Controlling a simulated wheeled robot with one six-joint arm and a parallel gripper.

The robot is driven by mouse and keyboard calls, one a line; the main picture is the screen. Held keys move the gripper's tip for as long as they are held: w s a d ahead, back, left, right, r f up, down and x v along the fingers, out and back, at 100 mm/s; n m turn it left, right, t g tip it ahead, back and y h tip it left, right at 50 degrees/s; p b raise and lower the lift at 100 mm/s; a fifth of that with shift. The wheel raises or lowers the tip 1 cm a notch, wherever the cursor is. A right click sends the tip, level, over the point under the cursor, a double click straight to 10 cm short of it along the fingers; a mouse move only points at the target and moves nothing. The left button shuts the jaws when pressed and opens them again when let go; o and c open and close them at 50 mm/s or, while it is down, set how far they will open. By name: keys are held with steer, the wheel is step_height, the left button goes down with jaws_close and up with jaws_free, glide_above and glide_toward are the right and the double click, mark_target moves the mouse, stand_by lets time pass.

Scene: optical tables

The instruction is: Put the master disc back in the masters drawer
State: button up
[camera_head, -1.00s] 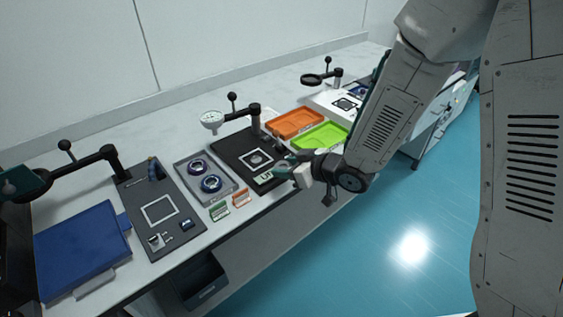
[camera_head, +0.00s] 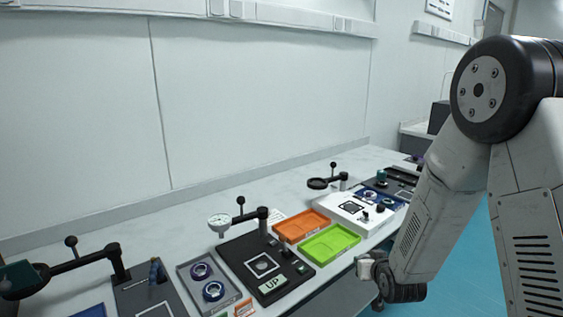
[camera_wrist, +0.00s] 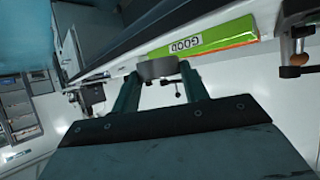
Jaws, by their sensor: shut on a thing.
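In the wrist view my gripper (camera_wrist: 159,75) is shut on a small grey round-edged piece, which looks like the master disc (camera_wrist: 157,67), seen nearly edge-on between the two teal fingertips. In the head view my gripper (camera_head: 370,268) is at the bench's front edge, right of the green tray; its fingers and the disc are not clear there. The masters drawer cannot be made out in the current views.
The green tray (camera_head: 330,244), labelled GOOD in the wrist view (camera_wrist: 186,47), lies beside an orange tray (camera_head: 300,225). A black gauge station (camera_head: 240,262) with an UP display, a grey tray (camera_head: 187,285) with two ringed discs, and a white instrument (camera_head: 345,208) share the bench.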

steer(key=shift+d+f, duration=0.3)
steer(key=shift+d, duration=0.5)
steer(key=s+a+r+n+g+y, duration=0.2)
steer(key=s+a+n+y, duration=0.2)
steer(key=a, duration=0.7)
steer(key=s+a+r+n+g+y, duration=0.2)
steer(key=s+a+n+y, duration=0.3)
steer(key=a, duration=0.6)
steer(key=shift+s+n, duration=0.3)
steer(key=shift+s, duration=0.2)
